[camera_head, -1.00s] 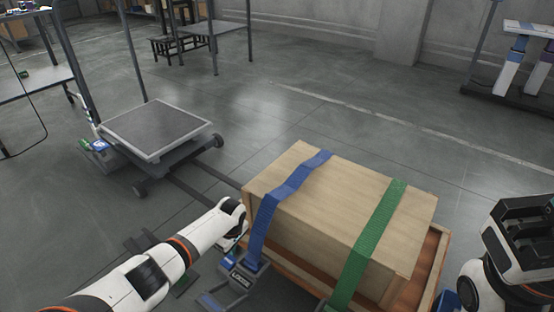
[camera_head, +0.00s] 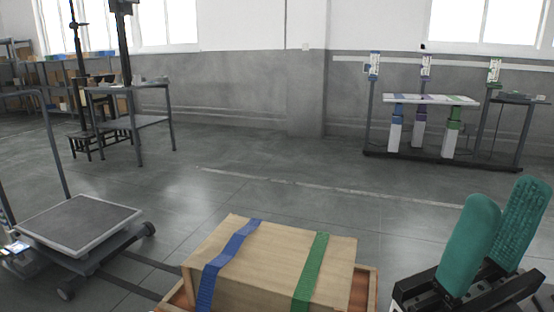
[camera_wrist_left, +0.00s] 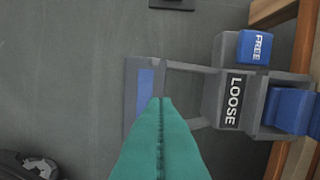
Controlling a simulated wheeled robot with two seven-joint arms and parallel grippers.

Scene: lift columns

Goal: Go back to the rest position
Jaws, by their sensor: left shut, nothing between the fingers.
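My right gripper (camera_head: 508,203) stands at the lower right of the head view. Its two teal fingers point up with a gap between them and nothing in it. My left gripper (camera_wrist_left: 161,102) shows only in the left wrist view, where its teal fingers are pressed together and empty. Below its fingertips is a grey ratchet-like device (camera_wrist_left: 174,64) with a panel reading LOOSE and a blue block reading FREE (camera_wrist_left: 255,47). The left arm is outside the head view.
A wooden box (camera_head: 277,250) with a blue strap (camera_head: 228,262) and a green strap (camera_head: 311,272) sits in front, in a wooden tray (camera_head: 365,291). A platform cart (camera_head: 80,224) stands left. A rack of columns (camera_head: 430,100) is by the back wall. Open floor lies between.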

